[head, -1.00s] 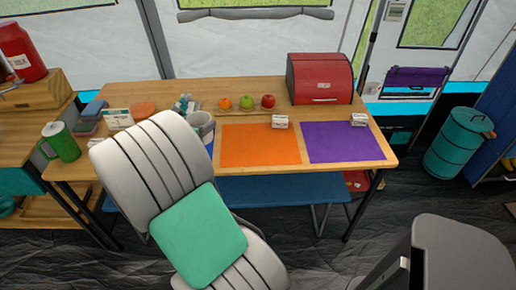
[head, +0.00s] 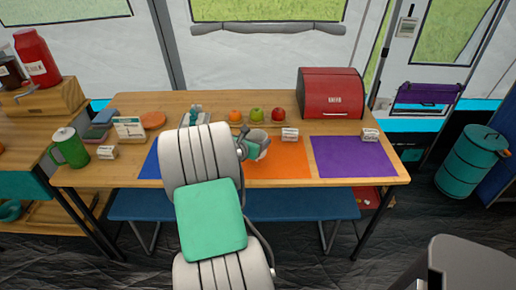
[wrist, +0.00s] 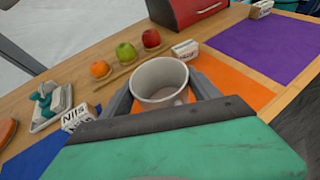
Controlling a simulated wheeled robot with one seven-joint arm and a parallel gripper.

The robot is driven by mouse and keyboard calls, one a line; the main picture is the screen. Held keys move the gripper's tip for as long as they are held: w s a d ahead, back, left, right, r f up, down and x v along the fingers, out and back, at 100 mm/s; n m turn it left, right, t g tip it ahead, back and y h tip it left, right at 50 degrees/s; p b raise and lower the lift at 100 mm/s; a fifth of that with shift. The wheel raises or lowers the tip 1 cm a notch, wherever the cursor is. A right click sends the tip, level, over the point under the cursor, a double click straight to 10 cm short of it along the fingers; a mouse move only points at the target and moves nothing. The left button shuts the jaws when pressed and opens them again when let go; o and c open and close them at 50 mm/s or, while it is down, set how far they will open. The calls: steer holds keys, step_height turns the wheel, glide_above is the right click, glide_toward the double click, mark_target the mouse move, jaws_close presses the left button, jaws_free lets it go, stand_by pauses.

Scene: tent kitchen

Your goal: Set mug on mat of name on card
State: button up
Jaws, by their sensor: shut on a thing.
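My gripper (wrist: 160,98) is shut on the white mug (wrist: 158,78), with a finger at each side. In the head view the mug (head: 256,138) is upright or nearly so, over the back left part of the orange mat (head: 285,170). I cannot tell its height above the mat. The purple mat (head: 353,158) lies to the right and the blue mat (head: 149,166) to the left, mostly hidden by my arm. A card reading "Nils" (wrist: 78,118) stands by the blue mat. Small cards stand behind the orange mat (head: 290,134) and purple mat (head: 370,135); their names are unreadable.
An orange (head: 235,115), a green apple (head: 257,114) and a red apple (head: 278,114) lie behind the mug. A red bread box (head: 330,93) stands back right. A larger card (head: 130,127), another small card (head: 108,152) and a green jug (head: 69,148) are at left.

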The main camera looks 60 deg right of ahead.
steer(key=shift+s+d+f, duration=0.2)
steer(key=shift+d+f, duration=0.05)
steer(key=shift+f, duration=0.05)
steer(key=shift+d+f, duration=0.15)
steer(key=shift+f, duration=1.5)
steer(key=shift+f, duration=0.1)
steer(key=o, duration=1.7)
steer(key=shift+f, duration=0.1)
steer(key=shift+c, duration=0.2)
